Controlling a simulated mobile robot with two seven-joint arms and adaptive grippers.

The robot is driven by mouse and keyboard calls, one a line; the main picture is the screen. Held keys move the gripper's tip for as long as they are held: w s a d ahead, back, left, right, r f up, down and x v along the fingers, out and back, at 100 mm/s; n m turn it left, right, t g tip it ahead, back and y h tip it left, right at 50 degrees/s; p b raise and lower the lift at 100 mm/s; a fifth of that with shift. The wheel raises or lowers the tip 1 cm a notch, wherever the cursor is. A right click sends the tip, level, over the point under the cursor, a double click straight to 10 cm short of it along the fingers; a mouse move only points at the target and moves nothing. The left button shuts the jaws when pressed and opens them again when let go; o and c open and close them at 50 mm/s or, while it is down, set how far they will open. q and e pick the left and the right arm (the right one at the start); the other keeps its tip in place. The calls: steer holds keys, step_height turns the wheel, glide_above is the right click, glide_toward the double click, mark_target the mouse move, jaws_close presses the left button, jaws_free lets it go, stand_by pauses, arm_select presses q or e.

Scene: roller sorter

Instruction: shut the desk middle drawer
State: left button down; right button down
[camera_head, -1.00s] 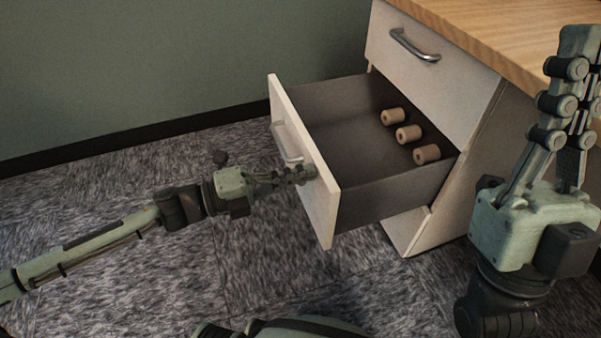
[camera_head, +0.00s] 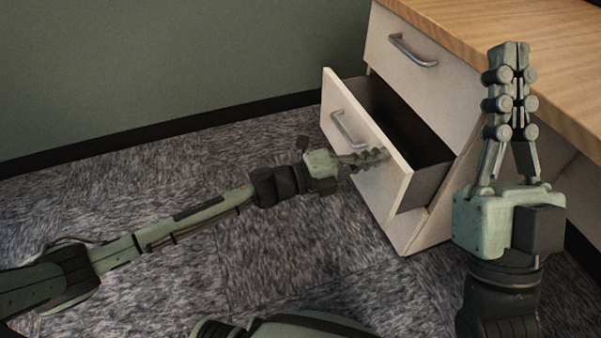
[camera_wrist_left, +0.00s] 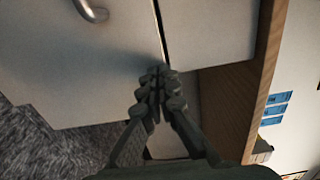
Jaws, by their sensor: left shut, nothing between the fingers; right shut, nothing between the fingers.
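The middle drawer (camera_head: 345,112) of the desk is partly open, sticking out below the closed top drawer (camera_head: 392,60). Its pale front has a metal bar handle (camera_head: 350,130). The part of its dark inside that shows looks empty. My left gripper (camera_head: 386,155) is shut and empty, its fingertips at the drawer front to the right of the handle, seemingly touching it. In the left wrist view the shut fingers (camera_wrist_left: 157,72) show against pale panels, with a handle (camera_wrist_left: 90,10) at the top. My right gripper (camera_head: 509,46) is shut, empty and pointing up, in front of the desk.
The wooden desk top (camera_head: 465,25) is at the upper right, beside my right gripper. A green wall (camera_head: 180,60) with a dark baseboard stands behind.

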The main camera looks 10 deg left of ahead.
mark_target(395, 152)
arm_select(q)
steer(key=x, duration=0.6)
steer(key=shift+w+d, duration=0.15)
steer(key=shift+x, duration=0.85)
steer(key=shift+f, duration=0.1)
